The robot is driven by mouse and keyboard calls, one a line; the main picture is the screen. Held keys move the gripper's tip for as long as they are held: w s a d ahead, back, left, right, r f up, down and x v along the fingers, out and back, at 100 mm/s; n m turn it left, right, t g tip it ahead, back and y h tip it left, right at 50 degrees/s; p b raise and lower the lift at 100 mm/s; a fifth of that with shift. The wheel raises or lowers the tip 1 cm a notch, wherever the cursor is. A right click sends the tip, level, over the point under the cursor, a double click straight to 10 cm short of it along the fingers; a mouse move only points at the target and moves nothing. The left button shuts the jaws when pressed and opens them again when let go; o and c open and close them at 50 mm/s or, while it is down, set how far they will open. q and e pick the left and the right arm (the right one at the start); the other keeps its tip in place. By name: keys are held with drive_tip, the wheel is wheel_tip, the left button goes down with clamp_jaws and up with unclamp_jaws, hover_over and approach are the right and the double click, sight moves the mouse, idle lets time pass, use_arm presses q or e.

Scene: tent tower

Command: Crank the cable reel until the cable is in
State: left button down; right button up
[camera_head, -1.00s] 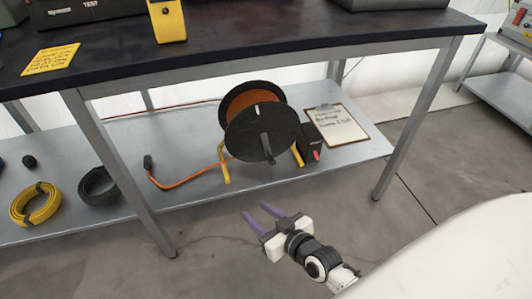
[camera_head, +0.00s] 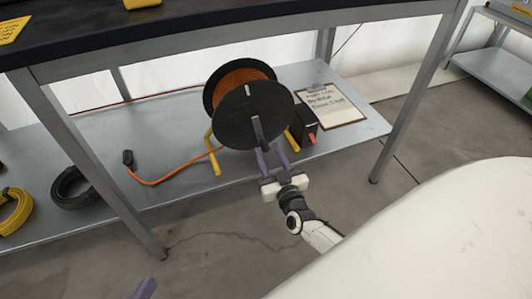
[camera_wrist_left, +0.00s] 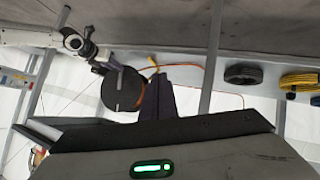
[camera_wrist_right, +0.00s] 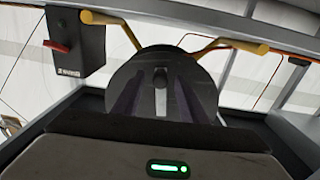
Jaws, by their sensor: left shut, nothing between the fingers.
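The cable reel (camera_head: 232,115) has black discs and an orange wound core. It stands on yellow legs on the lower shelf. The orange cable (camera_head: 165,180) runs left across the shelf to a black plug (camera_head: 127,158). My right gripper (camera_head: 271,153) is open just below the reel's front. In the right wrist view its purple fingers lie either side of the crank handle (camera_wrist_right: 160,92); contact cannot be told. My left gripper (camera_head: 145,288) is shut and empty at the bottom left, also seen in the left wrist view (camera_wrist_left: 158,85).
A black box (camera_head: 303,127) with a red switch and a clipboard (camera_head: 331,106) lie right of the reel. Black (camera_head: 72,188) and yellow (camera_head: 14,212) coils sit left. The bench top (camera_head: 200,42) overhangs the reel, and table legs (camera_head: 120,200) flank the shelf.

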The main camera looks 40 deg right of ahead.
drive_tip(key=shift+x, duration=1.05)
use_arm(q)
drive_tip(key=shift+d+r+h, duration=0.2)
drive_tip(key=shift+r+h, duration=0.1)
drive_tip(key=shift+r, duration=0.1)
use_arm(e)
drive_tip(key=shift+c, duration=0.3)
clamp_jaws()
use_arm(q)
drive_tip(key=shift+r, duration=0.1)
